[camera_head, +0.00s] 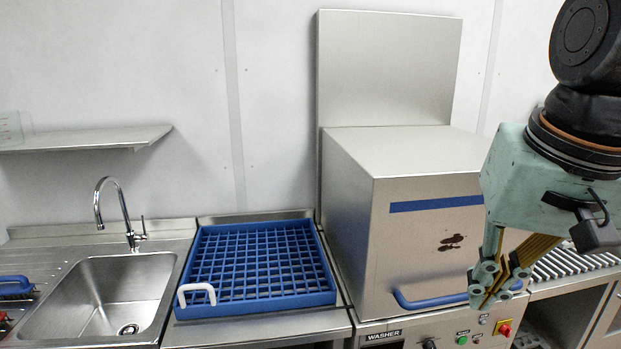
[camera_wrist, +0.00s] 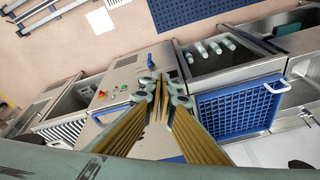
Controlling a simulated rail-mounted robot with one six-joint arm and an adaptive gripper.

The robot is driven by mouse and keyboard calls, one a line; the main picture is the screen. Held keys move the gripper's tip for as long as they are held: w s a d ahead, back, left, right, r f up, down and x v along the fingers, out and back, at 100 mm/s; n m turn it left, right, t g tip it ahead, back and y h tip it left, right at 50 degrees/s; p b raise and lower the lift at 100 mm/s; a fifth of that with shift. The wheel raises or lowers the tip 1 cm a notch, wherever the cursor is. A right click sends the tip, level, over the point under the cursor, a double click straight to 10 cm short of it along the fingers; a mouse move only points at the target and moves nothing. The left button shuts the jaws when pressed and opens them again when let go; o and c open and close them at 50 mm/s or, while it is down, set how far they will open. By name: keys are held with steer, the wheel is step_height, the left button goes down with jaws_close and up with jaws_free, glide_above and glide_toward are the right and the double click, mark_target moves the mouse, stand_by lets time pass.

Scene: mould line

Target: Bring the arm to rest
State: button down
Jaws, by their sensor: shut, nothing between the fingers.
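My gripper (camera_head: 487,292) hangs at the right of the head view, on the teal wrist housing. Its fingers point down and are shut, with nothing between them. It is in front of the right part of the washer (camera_head: 280,160), and I cannot tell the gap between them. In the wrist view, my gripper (camera_wrist: 164,88) points away from the camera, its tips together over the washer's control panel (camera_wrist: 125,82). The upper part of my arm is cut off at the right edge of the head view.
A blue grid rack (camera_head: 258,299) with a white handle lies left of the washer. A steel sink (camera_head: 95,300) with a tap stands farther left. A roller conveyor (camera_head: 570,264) is at right. The wrist view shows a trough with several pale cylinders (camera_wrist: 213,46) and a blue perforated mat (camera_wrist: 205,10).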

steer(key=s+a+f+n+b, duration=0.1)
steer(key=s+a+f+n, duration=0.2)
steer(key=s, duration=0.8)
steer(key=shift+t, duration=0.3)
